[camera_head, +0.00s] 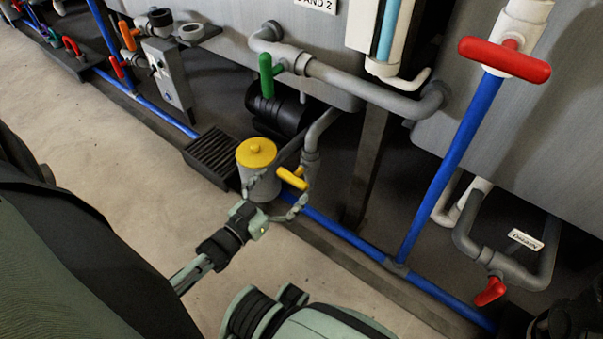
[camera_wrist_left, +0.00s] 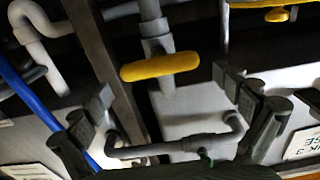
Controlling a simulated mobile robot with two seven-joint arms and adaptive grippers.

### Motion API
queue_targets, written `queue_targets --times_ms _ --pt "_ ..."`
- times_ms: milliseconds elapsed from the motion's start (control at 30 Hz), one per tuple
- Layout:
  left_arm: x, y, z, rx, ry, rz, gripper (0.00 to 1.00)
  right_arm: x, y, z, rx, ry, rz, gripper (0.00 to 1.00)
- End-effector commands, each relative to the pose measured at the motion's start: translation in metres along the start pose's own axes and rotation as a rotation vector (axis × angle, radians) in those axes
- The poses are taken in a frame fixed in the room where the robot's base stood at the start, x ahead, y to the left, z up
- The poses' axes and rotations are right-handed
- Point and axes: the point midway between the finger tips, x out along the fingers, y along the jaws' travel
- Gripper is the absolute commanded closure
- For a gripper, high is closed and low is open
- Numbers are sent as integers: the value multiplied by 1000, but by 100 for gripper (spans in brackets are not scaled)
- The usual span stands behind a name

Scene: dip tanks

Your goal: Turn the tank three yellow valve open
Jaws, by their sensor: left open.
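The yellow valve handle (camera_head: 292,178) sits on a grey pipe beside a canister with a yellow lid (camera_head: 257,152). In the left wrist view the yellow handle (camera_wrist_left: 160,66) lies crosswise on the grey pipe, beyond and between the fingertips. My left gripper (camera_head: 279,197) is open and empty, close to the handle on its near side. Its two dark fingers also show spread apart in the left wrist view (camera_wrist_left: 168,98). I cannot tell whether either finger touches the handle. My right gripper is not seen.
A green valve handle (camera_head: 266,75) and a red one (camera_head: 505,59) sit on pipes nearby. A small red handle (camera_head: 490,291) is low at the right. A blue pipe (camera_head: 340,237) runs along the floor. Bare floor (camera_head: 75,120) lies to the left.

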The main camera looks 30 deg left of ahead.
Motion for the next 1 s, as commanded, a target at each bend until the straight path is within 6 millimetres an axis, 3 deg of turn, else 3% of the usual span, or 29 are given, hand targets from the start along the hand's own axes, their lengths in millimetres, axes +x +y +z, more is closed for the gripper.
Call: queue_targets --times_ms 400,800,1000 --pt "62 0 0 1 1 1 0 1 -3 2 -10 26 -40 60" --pt "71 1 -1 1 -1 1 0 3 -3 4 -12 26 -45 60" --pt "71 1 -1 1 -1 0 25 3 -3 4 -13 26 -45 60"
